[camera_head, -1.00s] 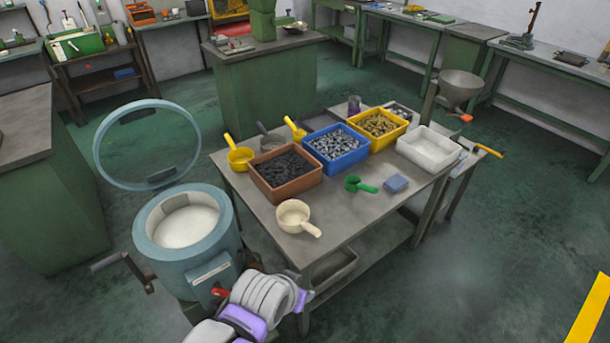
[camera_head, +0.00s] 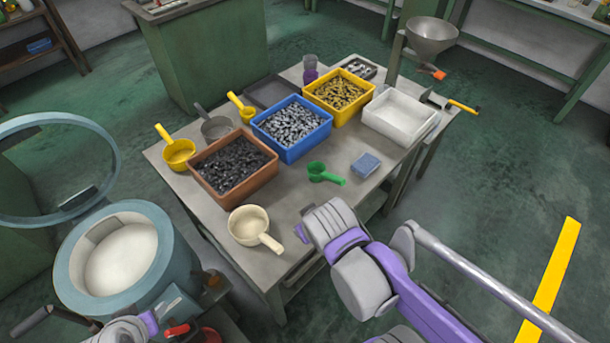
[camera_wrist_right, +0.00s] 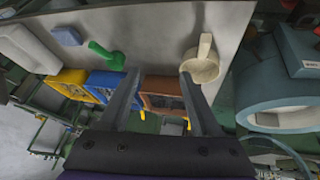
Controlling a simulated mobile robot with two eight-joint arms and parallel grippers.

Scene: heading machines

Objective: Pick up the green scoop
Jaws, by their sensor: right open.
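The green scoop (camera_head: 318,172) lies on the grey worktable (camera_head: 315,210) in front of the blue bin, its handle pointing right in the head view. In the right wrist view, the scoop (camera_wrist_right: 108,55) is upper left of my right gripper (camera_wrist_right: 160,73). The right gripper's fingers are spread and empty, apart from the scoop. In the head view my right arm reaches in from the lower right, and its links hide most of that gripper near the table's front edge.
A cream scoop (camera_head: 249,225) and a blue block (camera_head: 365,165) lie near the green scoop. Brown (camera_head: 233,192), blue (camera_head: 292,154) and yellow (camera_head: 340,118) bins of parts and a white tray (camera_head: 401,116) stand behind. A round blue-grey machine (camera_head: 72,273) is at left.

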